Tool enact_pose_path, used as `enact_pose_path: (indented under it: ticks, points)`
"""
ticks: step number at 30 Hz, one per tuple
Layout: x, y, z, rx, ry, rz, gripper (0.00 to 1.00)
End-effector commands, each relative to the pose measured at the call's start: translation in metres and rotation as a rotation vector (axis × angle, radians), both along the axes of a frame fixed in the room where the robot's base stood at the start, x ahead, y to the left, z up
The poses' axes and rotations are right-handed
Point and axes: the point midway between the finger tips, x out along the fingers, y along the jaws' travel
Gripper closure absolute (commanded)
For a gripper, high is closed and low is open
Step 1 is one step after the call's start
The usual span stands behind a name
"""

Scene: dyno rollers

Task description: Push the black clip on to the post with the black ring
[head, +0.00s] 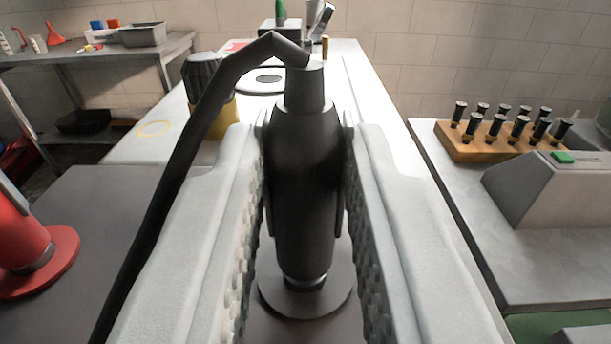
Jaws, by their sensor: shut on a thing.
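My gripper (304,140) is shut on a black, spindle-shaped piece, which looks like the black clip (308,165). The clip has a grey collar at its far end, a silver band and a round grey flange at its near end. A thick black cable bends from its far end down to the lower left. The pale toothed jaws press its two sides. A small brass post (325,47) stands at the far end of the white bench. I cannot tell whether it bears a black ring; the clip and cable hide part of that area.
A red piece on a red base (45,255) is at left. A wooden rack (480,145) of black-topped pegs and a grey box (550,200) are at right.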

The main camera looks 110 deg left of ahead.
Motion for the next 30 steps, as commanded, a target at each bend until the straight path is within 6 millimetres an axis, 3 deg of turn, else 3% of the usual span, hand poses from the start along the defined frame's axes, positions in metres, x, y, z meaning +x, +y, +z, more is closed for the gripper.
enact_pose_path:
  ticks: [12, 13, 16, 26, 30]
  points:
    - [0.000, 0.000, -0.006, 0.000, 0.000, 0.000, 1.00]
    - [0.000, 0.000, -0.006, 0.000, 0.000, 0.000, 0.74]
    - [0.000, 0.000, -0.006, 0.000, 0.000, 0.000, 0.54]
    - [0.001, -0.002, -0.006, 0.000, 0.000, -0.001, 0.54]
    - [0.005, -0.012, -0.006, 0.000, 0.000, -0.002, 0.54]
